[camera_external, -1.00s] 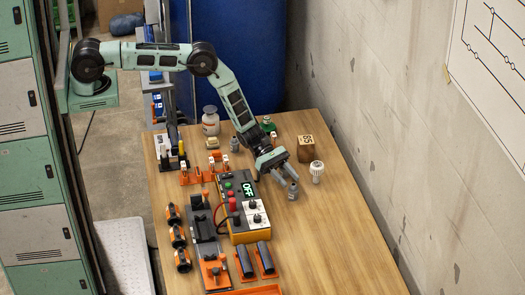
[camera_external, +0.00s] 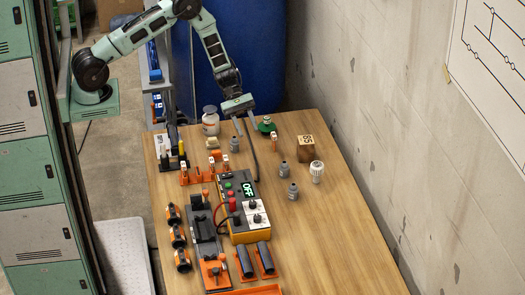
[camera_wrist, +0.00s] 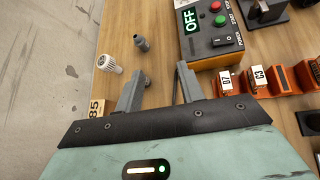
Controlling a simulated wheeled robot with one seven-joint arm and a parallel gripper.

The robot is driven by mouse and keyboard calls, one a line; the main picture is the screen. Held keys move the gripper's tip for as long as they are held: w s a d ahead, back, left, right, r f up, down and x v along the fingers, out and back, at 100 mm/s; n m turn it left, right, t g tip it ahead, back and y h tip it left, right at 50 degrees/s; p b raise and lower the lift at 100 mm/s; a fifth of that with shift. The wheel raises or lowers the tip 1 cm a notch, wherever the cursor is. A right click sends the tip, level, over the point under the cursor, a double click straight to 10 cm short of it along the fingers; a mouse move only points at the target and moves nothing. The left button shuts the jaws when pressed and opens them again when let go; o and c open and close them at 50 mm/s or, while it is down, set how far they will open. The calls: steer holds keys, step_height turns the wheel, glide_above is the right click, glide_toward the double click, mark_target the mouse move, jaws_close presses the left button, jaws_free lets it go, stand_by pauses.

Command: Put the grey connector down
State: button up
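Two small grey connectors stand upright on the wooden table (camera_external: 335,225) right of the control box, one nearer the front (camera_external: 293,191) and one just behind it (camera_external: 284,171). A similar grey piece (camera_external: 235,145) stands further left. One grey connector (camera_wrist: 141,43) shows in the wrist view, beyond my fingertips; the left finger may hide another. My gripper (camera_external: 250,156) hangs over the back part of the table, behind and left of the two connectors. In the wrist view my gripper (camera_wrist: 160,77) has its fingers spread, with nothing between them.
A white ribbed fitting (camera_external: 316,171) and a wooden block (camera_external: 305,149) stand to the right. The control box (camera_external: 243,208) reads OFF. Orange holders (camera_external: 197,175), a white jar (camera_external: 210,121) and a green-based piece (camera_external: 266,125) are near. The table's right front is clear.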

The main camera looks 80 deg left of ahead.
steer(key=s+a+r+m+g+y, duration=0.1)
steer(key=s+a+r+m+y, duration=0.25)
steer(key=s+a+r, duration=0.45)
steer(key=s+a+r+m+g+y, duration=0.2)
steer(key=s+a+r+m+y, duration=0.15)
steer(key=s+a+r, duration=0.45)
steer(key=s+a+r+m+y, duration=0.1)
steer(key=s+a+r+y, duration=0.1)
steer(key=s+a, duration=0.3)
steer(key=s+a+r+m+y, duration=0.1)
steer(key=s+a, duration=0.4)
steer(key=s, duration=0.8)
steer(key=shift+s+a+r+m+y, duration=0.25)
steer(key=shift+r+m+y, duration=0.15)
steer(key=shift+r+y, duration=0.55)
